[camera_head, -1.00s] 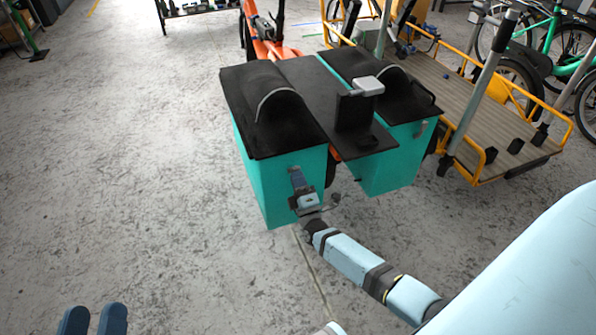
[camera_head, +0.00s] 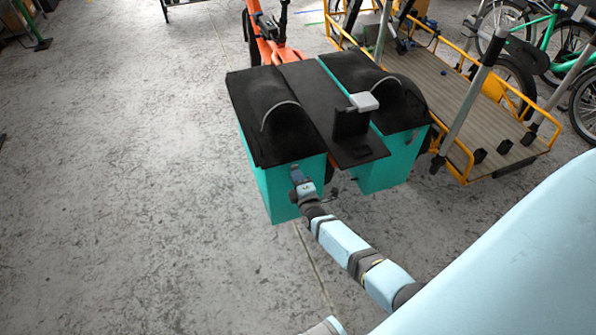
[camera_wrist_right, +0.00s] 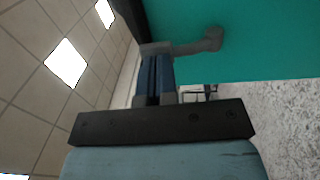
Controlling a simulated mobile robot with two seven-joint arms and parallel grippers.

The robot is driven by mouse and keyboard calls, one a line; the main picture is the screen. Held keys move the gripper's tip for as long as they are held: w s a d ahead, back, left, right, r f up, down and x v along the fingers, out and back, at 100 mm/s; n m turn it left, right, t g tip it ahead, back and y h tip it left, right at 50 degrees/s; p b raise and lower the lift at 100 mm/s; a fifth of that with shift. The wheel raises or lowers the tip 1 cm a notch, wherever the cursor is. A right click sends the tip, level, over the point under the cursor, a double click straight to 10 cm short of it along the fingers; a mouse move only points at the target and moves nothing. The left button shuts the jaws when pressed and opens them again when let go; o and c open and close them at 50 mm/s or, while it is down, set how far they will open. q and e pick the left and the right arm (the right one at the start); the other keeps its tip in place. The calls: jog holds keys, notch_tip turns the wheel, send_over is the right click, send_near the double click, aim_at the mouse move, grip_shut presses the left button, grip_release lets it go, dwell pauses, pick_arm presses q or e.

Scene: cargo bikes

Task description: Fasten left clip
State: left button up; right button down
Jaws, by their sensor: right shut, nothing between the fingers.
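The teal left box (camera_head: 279,193) with its black lid (camera_head: 262,140) sits on the rear of an orange cargo bike (camera_head: 262,40). My right gripper (camera_head: 297,175) is at the upper front face of this box, just below the lid edge. In the right wrist view, its blue fingers (camera_wrist_right: 154,78) are shut together and point up along the teal wall. A grey clip (camera_wrist_right: 197,46) lies against the wall at the fingertips, its rounded end to the right. Whether the fingertips touch it I cannot tell. In the head view my gripper hides the clip. My left gripper is out of view.
A second teal box (camera_head: 391,165) stands to the right, with a black seat part (camera_head: 345,135) between the boxes. A yellow-framed cargo bed (camera_head: 475,115) is close by on the right. The concrete floor on the left is clear.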

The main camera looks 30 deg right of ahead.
pick_arm(q)
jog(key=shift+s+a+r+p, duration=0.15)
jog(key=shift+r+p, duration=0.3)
jog(key=shift+p, duration=0.4)
pick_arm(e)
jog(key=shift+w+r+g, duration=0.2)
jog(key=shift+r+g, duration=0.1)
jog(key=shift+g, duration=0.3)
jog(key=shift+d, duration=0.1)
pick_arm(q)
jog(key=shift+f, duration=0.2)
pick_arm(e)
jog(key=shift+f, duration=0.1)
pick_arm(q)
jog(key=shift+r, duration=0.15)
pick_arm(e)
jog(key=shift+s, duration=0.1)
